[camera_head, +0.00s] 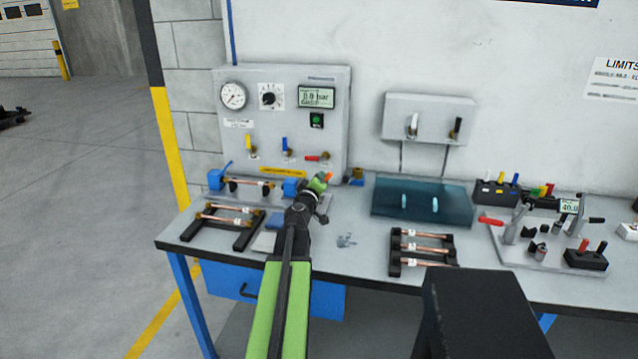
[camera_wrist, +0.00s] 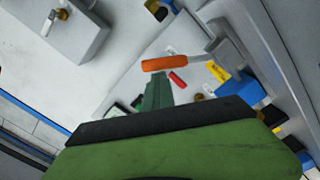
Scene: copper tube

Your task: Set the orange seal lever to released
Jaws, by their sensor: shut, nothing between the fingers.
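The orange seal lever (camera_wrist: 165,63) shows in the wrist view as an orange grip on a pale metal rod, lying nearly level across the picture. Its rod runs right to a grey part beside a blue block. In the head view a small orange bit of the lever (camera_head: 328,176) shows beside my gripper, at the right end of the blue tube fixture (camera_head: 292,187). My gripper (camera_wrist: 158,82) is shut and empty, its green fingers just below the orange grip in the wrist view. I cannot tell whether they touch it. The gripper (camera_head: 318,184) partly hides the lever's base in the head view.
A panel (camera_head: 335,125) with gauge, display and small coloured valve levers stands behind the fixture. A tube rack (camera_head: 215,232) lies at front left, another rack (camera_head: 422,262) at right. A teal tray (camera_head: 425,215) sits right of my gripper. Loose grey bits (camera_head: 346,241) lie between.

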